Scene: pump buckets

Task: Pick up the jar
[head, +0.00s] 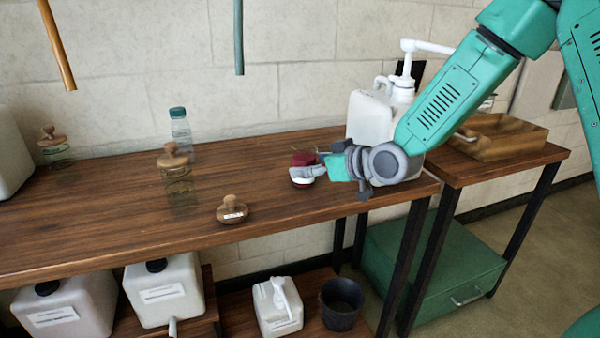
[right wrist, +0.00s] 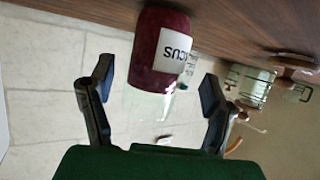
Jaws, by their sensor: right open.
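A jar (head: 304,158) with dark red contents and a white label stands on the wooden table, toward its right end. In the right wrist view the jar (right wrist: 152,62) is between and just beyond the fingertips, its label partly readable and its clear glass part faint. My right gripper (head: 322,165) reaches it from the right, low over the table. In the wrist view the two fingers (right wrist: 158,92) are spread, with a gap at each side of the jar. The gripper hides part of the jar in the head view. My left gripper is not in view.
A glass jar with a wooden lid (head: 176,185), a wooden-knobbed lid (head: 232,210) and a bottle (head: 181,132) stand left. A white pump jug (head: 372,118) is behind my right arm. A wooden tray (head: 497,140) is at right. The table's front left is clear.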

